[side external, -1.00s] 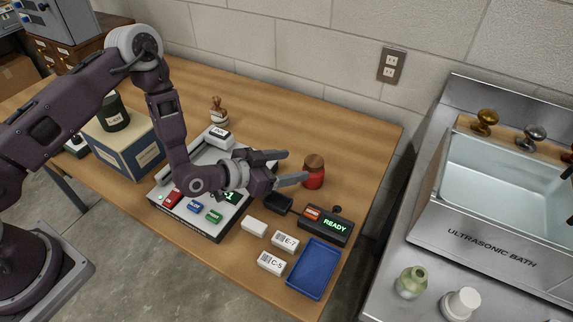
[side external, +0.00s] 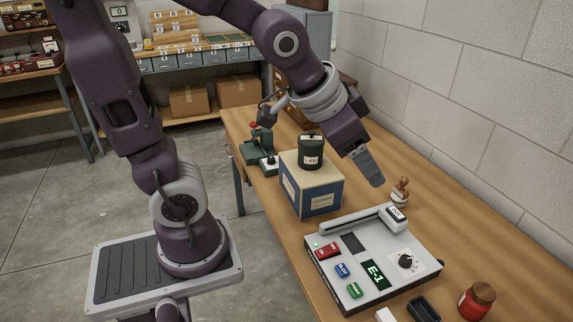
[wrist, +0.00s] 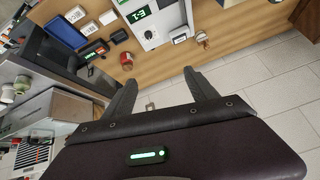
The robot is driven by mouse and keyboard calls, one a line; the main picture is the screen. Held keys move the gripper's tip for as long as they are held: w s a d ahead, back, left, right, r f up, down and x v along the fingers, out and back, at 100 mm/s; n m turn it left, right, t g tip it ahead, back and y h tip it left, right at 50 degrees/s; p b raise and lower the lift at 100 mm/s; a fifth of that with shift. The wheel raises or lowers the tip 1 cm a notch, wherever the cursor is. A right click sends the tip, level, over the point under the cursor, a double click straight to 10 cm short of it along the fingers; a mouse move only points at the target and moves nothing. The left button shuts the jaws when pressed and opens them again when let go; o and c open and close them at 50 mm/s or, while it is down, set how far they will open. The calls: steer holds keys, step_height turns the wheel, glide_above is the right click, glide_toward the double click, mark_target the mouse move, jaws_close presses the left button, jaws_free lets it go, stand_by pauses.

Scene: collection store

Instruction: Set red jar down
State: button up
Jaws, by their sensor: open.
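The red jar (side external: 475,302) with a brown lid stands upright on the wooden table, at the lower right of the side view. It also appears small near the top of the wrist view (wrist: 126,60). Nothing holds it. My gripper (wrist: 160,74) is open with its two dark fingers spread and nothing between them. In the side view it is up and back from the jar, above the table near the blue box. The table surface around the jar's base is partly cut off by the frame.
A grey device (side external: 375,255) with an E-1 display stands left of the jar. A wooden-handled stamp (side external: 400,190) stands behind it. A blue box (side external: 312,190) carries a dark green jar (side external: 311,152). A small black tray (side external: 423,308) lies beside the red jar. The wall borders the table's right.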

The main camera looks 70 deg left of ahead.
steer(key=s+r+n+g, duration=0.1)
steer(key=s+n, duration=0.1)
steer(key=s, duration=1.2)
steer(key=shift+s+a+g, duration=0.15)
steer(key=shift+a+g, duration=0.15)
steer(key=shift+a, duration=0.05)
